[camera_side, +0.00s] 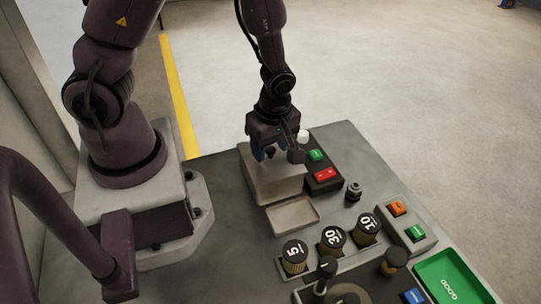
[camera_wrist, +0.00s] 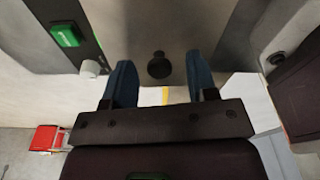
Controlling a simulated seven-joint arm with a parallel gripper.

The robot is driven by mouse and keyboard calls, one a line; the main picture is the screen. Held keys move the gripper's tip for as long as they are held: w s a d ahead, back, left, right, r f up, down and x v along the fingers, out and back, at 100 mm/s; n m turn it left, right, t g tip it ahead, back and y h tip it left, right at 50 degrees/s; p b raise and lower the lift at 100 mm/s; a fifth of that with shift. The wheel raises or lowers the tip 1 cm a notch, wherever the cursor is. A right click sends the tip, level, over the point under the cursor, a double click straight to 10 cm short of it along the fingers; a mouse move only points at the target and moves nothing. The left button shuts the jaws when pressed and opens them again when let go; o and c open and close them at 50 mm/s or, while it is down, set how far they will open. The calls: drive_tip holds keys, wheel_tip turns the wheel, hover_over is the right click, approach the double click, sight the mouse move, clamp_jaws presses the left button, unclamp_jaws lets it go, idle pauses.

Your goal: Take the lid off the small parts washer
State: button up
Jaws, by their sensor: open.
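The small parts washer (camera_side: 275,188) is a grey metal box at the back of the bench in the side view. Its lid (camera_wrist: 205,22) is a flat grey plate that fills the top middle of the wrist view. A dark round knob (camera_wrist: 159,66) stands up from the lid. My gripper (camera_side: 267,153) is right above the washer, pointing down. In the wrist view its two blue fingers (camera_wrist: 158,76) are apart, one on each side of the knob, with visible gaps. I cannot tell how far down the knob the fingertips reach.
A control box (camera_side: 322,174) with green and red buttons stands close right of the washer. A shallow empty tray (camera_side: 292,214) lies in front. Numbered dials (camera_side: 332,238), a button box (camera_side: 407,222) and a green tray (camera_side: 452,281) are nearer the camera.

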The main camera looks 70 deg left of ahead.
drive_tip(key=shift+f, duration=0.1)
drive_tip(key=shift+c, duration=0.3)
clamp_jaws()
